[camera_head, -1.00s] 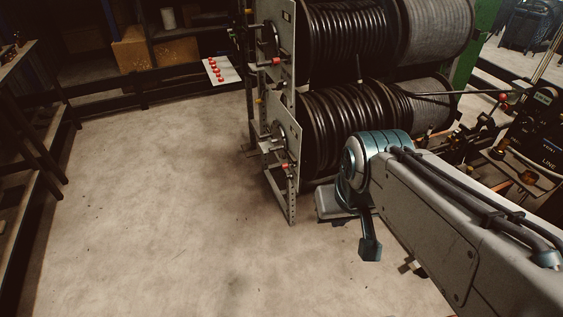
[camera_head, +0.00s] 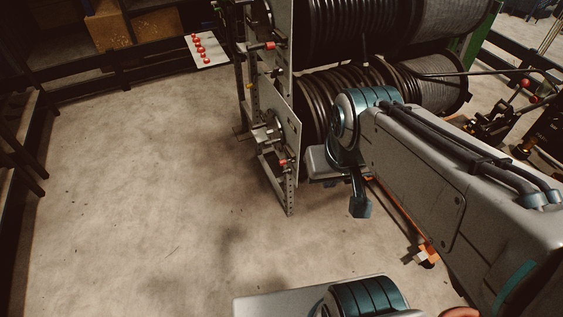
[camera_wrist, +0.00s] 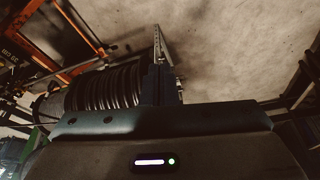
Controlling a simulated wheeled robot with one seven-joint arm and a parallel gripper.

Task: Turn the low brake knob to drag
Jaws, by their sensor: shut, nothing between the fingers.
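The low brake knob (camera_head: 283,162) is small and red-orange. It sits on the grey end plate (camera_head: 284,120) of the lower hose reel (camera_head: 318,105), left of my arm in the head view. I cannot make out its pointer or any drag marking. In the wrist view, my gripper (camera_wrist: 162,86) shows as dark blue fingers, shut and empty. It points towards the reel stand's perforated post (camera_wrist: 158,42), with the lower reel (camera_wrist: 105,90) to its left. I cannot pick out the knob in the wrist view. In the head view I cannot clearly separate my fingertips from the arm.
A similar red knob (camera_head: 269,45) sits on the upper plate, beside the upper reel (camera_head: 345,30). A white board with red buttons (camera_head: 203,51) stands at the back left. An orange bar (camera_head: 410,222) lies low behind my arm. The floor left of the stand is clear.

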